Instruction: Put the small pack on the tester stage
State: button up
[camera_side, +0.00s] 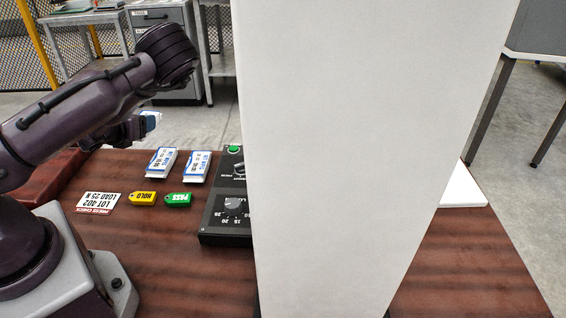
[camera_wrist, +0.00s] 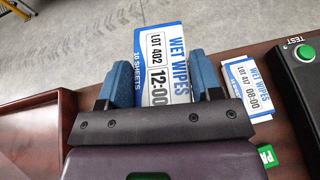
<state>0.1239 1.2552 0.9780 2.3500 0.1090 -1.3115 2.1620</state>
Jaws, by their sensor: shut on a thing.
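My gripper (camera_wrist: 157,80) is shut on a white and blue wet wipes pack (camera_wrist: 160,38), marked "LOT 402", "10 SHEETS" and "12:00", between its blue fingers. In the side view my gripper (camera_side: 146,124) is above the table at the left, and only a small blue and white part of the held pack (camera_side: 151,119) shows. Two similar packs lie on the table, a left one (camera_side: 161,162) and a right one (camera_side: 197,166). I cannot make out the tester stage; a large white panel (camera_side: 365,130) hides the middle of the side view.
A black control box (camera_side: 222,222) has a green button and a dial. A yellow HOLD tag (camera_side: 143,199), a green PASS tag (camera_side: 178,200) and a lot card (camera_side: 98,203) lie on the table. A red-brown tray (camera_wrist: 35,135) is at the left. The front table area is clear.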

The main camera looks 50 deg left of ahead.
jog(key=w+d+r+m+t+h, duration=0.3)
jog(key=w+d+m+h, duration=0.25)
jog(key=w+d, duration=0.85)
jog(key=w+d+r+m+h, duration=0.2)
jog(key=w+d+h, duration=0.1)
jog(key=d, duration=0.4)
jog(key=w+d+r+m+g+h, duration=0.1)
jog(key=w+d+m+h, duration=0.15)
jog(key=d, duration=0.45)
jog(key=w+d+r+m+h, duration=0.2)
jog(key=w+d, duration=0.1)
jog(key=d, duration=0.4)
jog(key=f, duration=0.6)
jog(key=shift+w+d+f, duration=0.1)
jog(key=shift+w+d, duration=0.05)
jog(key=shift+d, duration=0.05)
jog(key=shift+f, duration=2.05)
jog(key=shift+f, duration=0.2)
jog(key=o, duration=1)
jog(key=shift+r, duration=0.1)
